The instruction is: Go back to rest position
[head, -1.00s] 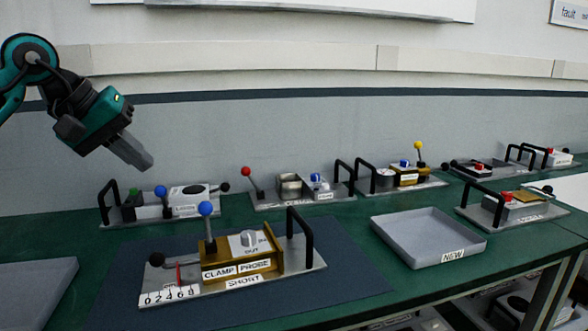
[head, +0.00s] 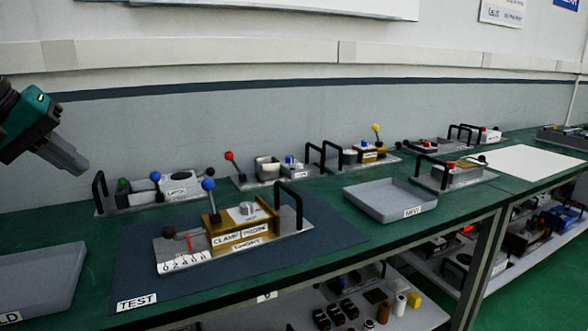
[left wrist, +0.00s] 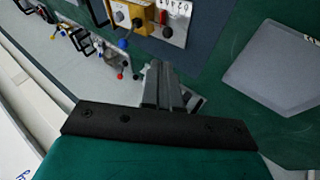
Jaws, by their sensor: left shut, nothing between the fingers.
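My left gripper (head: 70,160) is at the left edge of the head view, raised above the bench and in front of the wall. Its fingers are together and hold nothing. In the left wrist view the shut fingers (left wrist: 160,88) point at the bench from above. My right gripper is in neither view. The clamp-probe fixture (head: 240,228), with a gold block, blue-knobbed lever and black handle, stands on the dark test mat (head: 320,245). My left gripper is apart from it, up and to the left.
A grey tray (head: 35,285) is at the front left and another, labelled NEW (head: 390,201), is right of the mat. Several lever fixtures line the back of the green bench, such as one with a red knob (head: 229,156). A lower shelf (head: 400,318) holds small parts.

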